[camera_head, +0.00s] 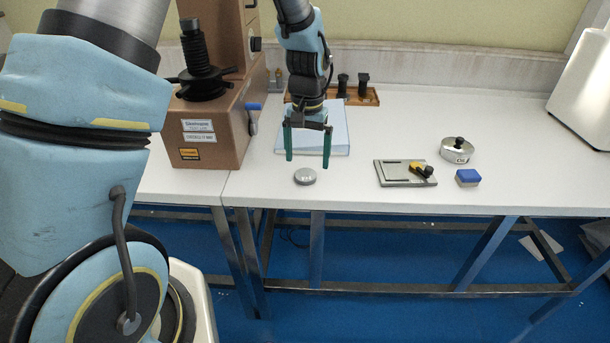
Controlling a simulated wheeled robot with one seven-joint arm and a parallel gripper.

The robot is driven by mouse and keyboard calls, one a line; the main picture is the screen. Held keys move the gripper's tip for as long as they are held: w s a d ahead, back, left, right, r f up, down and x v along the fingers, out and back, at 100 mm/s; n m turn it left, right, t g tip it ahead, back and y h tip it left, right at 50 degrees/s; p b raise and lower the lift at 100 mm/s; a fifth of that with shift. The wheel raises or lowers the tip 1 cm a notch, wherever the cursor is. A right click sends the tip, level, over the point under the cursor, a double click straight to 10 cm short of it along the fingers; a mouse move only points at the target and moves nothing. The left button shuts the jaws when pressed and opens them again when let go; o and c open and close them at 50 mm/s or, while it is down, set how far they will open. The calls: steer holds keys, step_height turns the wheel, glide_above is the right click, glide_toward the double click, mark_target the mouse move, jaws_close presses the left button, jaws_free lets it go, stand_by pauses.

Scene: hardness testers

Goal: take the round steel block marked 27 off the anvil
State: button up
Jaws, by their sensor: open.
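A round grey steel block (305,176) lies flat on the white bench near its front edge; no marking on it is readable. My gripper (308,162) points down just behind and above it, with its two green fingers apart and nothing between them. The brown hardness tester (215,125) stands at the left, with a black ribbed screw column (196,55) and handwheel. The small top of that column, where an anvil would sit, shows no clear block on it.
A blue-white folder (335,135) lies behind my gripper. A wooden rack (362,97) with black pieces is at the back. The bench's far right front is clear.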

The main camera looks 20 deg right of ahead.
mark_target(305, 175)
steer(key=shift+w+a+f+p, duration=0.1)
steer(key=shift+f+p, duration=0.2)
steer(key=shift+f, duration=0.85)
steer(key=shift+w+a+f+p, duration=0.1)
steer(key=shift+f+p, duration=0.2)
steer(key=shift+f, duration=0.85)
jaws_close()
